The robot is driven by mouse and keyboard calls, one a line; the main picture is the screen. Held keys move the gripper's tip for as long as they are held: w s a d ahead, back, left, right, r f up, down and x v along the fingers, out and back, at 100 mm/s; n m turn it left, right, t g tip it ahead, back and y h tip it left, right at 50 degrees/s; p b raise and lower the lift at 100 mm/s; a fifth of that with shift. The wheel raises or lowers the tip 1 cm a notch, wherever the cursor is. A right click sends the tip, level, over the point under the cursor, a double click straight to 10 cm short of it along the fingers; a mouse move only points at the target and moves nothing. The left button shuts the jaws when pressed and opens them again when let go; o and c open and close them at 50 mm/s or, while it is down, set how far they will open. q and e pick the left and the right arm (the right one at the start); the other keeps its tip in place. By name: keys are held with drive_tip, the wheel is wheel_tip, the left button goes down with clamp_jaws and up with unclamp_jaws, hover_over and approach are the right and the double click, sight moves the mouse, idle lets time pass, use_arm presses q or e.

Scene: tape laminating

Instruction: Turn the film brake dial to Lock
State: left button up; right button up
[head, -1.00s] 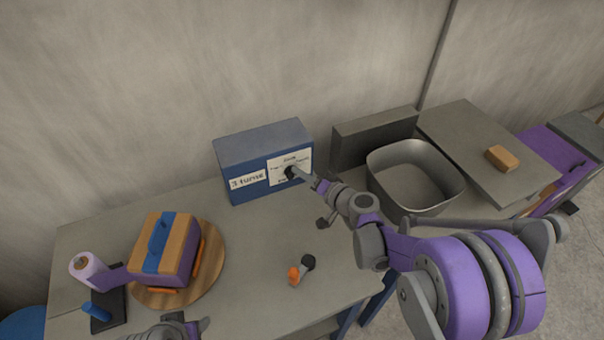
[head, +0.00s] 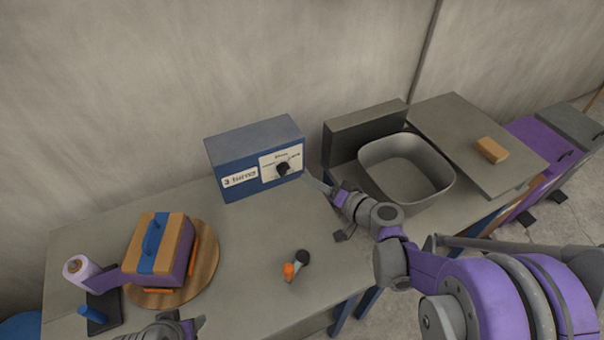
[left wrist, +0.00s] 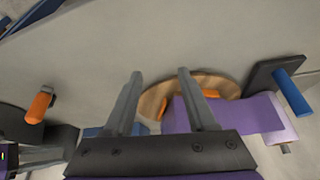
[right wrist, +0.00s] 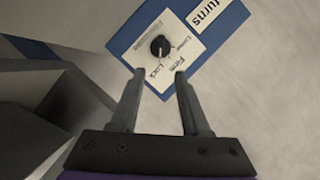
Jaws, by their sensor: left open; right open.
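The black film brake dial (head: 283,169) sits on a white label on the front of the blue box (head: 255,137). In the right wrist view the dial (right wrist: 160,46) has Loose, Firm and Lock printed around it. Its small pale mark seems to point down towards the Lock side; the exact setting is too small to tell. My right gripper (head: 322,184) is open and empty, apart from the dial and to its right. My left gripper (head: 198,322) is open at the table's front, near the wooden turntable (head: 208,262), far from the dial.
A purple and orange package with a blue strip (head: 160,247) stands on the turntable beside a film roll (head: 80,268). An orange-and-black tool (head: 294,265) lies on the table. A grey bin (head: 410,185) stands right of my right gripper.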

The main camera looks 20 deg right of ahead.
use_arm(q)
drive_tip(key=shift+r, duration=0.1)
use_arm(e)
drive_tip(key=v, duration=0.2)
drive_tip(key=shift+s+d, duration=0.15)
drive_tip(key=shift+s, duration=0.1)
use_arm(q)
drive_tip(key=shift+r, duration=0.1)
use_arm(e)
drive_tip(key=s+a+r+n+g+h+p, duration=0.1)
drive_tip(key=s+a+r+n+g+p, duration=0.2)
drive_tip(key=s+a+g+p, duration=0.45)
use_arm(q)
wheel_tip(320, 180, up, 11)
drive_tip(key=w+p, duration=0.2)
drive_tip(key=shift+t+p, duration=0.3)
use_arm(e)
drive_tip(key=s+d+r+n+h, duration=0.1)
drive_tip(key=s+d+h, duration=0.2)
drive_tip(key=s, duration=0.4)
drive_tip(key=s+d+r+h, duration=0.2)
drive_tip(key=s+d+h, duration=0.1)
drive_tip(key=s, duration=0.4)
drive_tip(key=shift+d+r+n, duration=0.2)
drive_tip(key=shift+d+n, duration=0.2)
